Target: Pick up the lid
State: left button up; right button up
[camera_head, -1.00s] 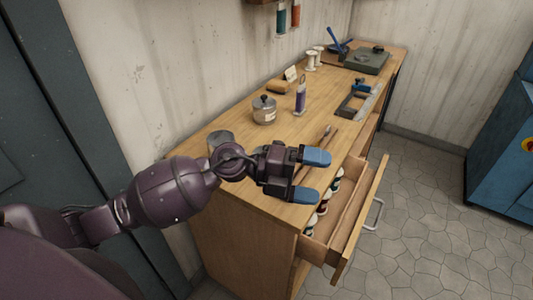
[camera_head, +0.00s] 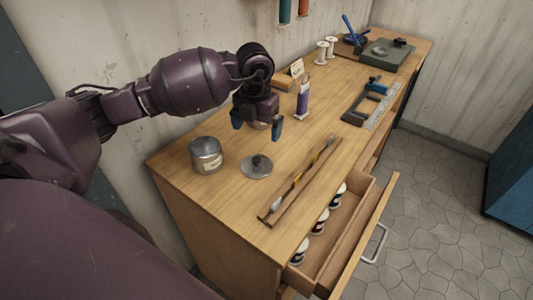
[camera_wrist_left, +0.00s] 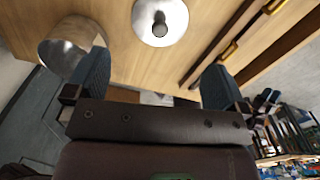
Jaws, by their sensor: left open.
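The lid (camera_head: 248,170), a grey metal disc with a dark knob, lies flat on the wooden bench top. In the left wrist view the lid (camera_wrist_left: 178,30) shows at the top, ahead of and between the fingers. A grey metal can (camera_head: 205,157) with a pale label stands just left of it; the can also shows in the left wrist view (camera_wrist_left: 62,45). My left gripper (camera_head: 257,124) points down, open and empty, above the bench and behind the lid, apart from it. My right gripper is not in view.
A wooden strip with a brush (camera_head: 300,183) lies right of the lid. The open drawer (camera_head: 345,225) with several spools juts out at the front. A purple bottle (camera_head: 303,101) stands behind the gripper. Farther back are a clamp-like tool (camera_head: 362,103) and white spools (camera_head: 322,52).

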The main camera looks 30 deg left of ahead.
aim_at(257, 158)
pick_arm(q)
jog(key=shift+f, duration=0.6)
jog(key=f, duration=0.3)
jog(key=shift+s+f, duration=0.2)
jog(key=shift+w+f, duration=0.1)
jog(key=shift+f, duration=0.65)
jog(key=f, duration=0.4)
jog(key=shift+s+d+f, duration=0.1)
jog(key=shift+s+f, duration=0.25)
jog(key=shift+c, duration=0.8)
jog(key=c, duration=0.4)
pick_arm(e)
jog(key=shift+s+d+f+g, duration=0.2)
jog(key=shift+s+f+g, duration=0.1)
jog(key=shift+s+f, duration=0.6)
